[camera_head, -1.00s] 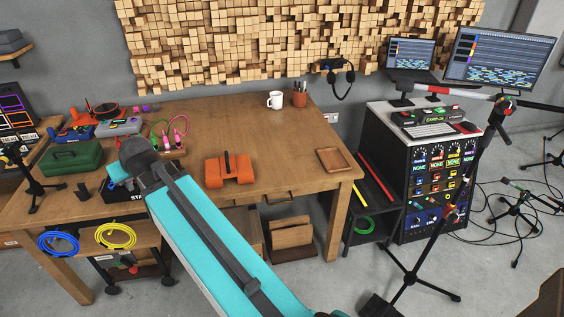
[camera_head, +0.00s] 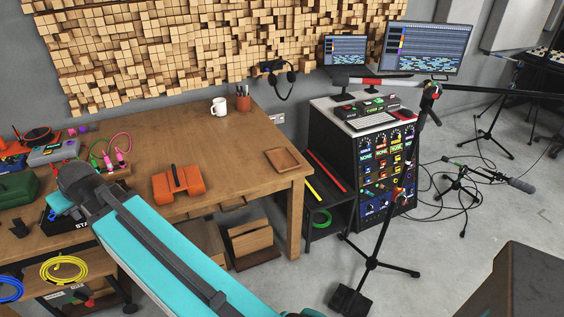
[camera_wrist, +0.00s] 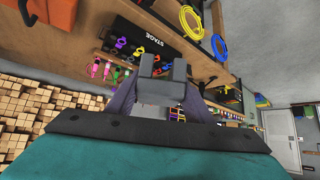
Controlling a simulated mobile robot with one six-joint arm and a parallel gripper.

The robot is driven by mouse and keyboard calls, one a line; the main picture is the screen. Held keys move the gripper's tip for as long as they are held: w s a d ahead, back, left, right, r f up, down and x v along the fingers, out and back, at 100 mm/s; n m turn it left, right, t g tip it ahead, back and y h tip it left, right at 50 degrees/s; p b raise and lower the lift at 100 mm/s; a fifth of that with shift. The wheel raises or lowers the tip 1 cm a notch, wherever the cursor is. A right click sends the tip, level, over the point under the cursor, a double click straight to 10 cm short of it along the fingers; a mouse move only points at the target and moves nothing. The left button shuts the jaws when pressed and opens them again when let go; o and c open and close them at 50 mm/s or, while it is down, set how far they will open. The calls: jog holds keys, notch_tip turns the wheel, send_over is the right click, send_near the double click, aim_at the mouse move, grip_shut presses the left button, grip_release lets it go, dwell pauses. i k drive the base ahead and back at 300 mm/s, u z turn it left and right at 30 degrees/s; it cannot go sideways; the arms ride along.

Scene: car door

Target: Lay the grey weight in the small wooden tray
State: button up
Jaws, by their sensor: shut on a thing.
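The small wooden tray (camera_head: 282,160) lies flat near the right end of the wooden workbench in the head view; it looks empty. My gripper (camera_wrist: 162,92) shows in the wrist view, its dark fingers closed on the grey weight (camera_wrist: 160,72), a blocky grey piece. In the head view the gripper and weight are hidden behind the dark end of my arm. That end is over the left part of the bench, well left of the tray and apart from it.
An orange object (camera_head: 178,184) stands on the bench between my arm and the tray. A white mug (camera_head: 219,106) and a pen cup (camera_head: 243,102) stand behind. A microphone stand (camera_head: 385,215) and rack are to the right. Bench space around the tray is clear.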

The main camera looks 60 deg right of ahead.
aim_at(283, 160)
jog(key=z, duration=0.05)
jog(key=i, duration=0.9)
jog(key=u, duration=0.05)
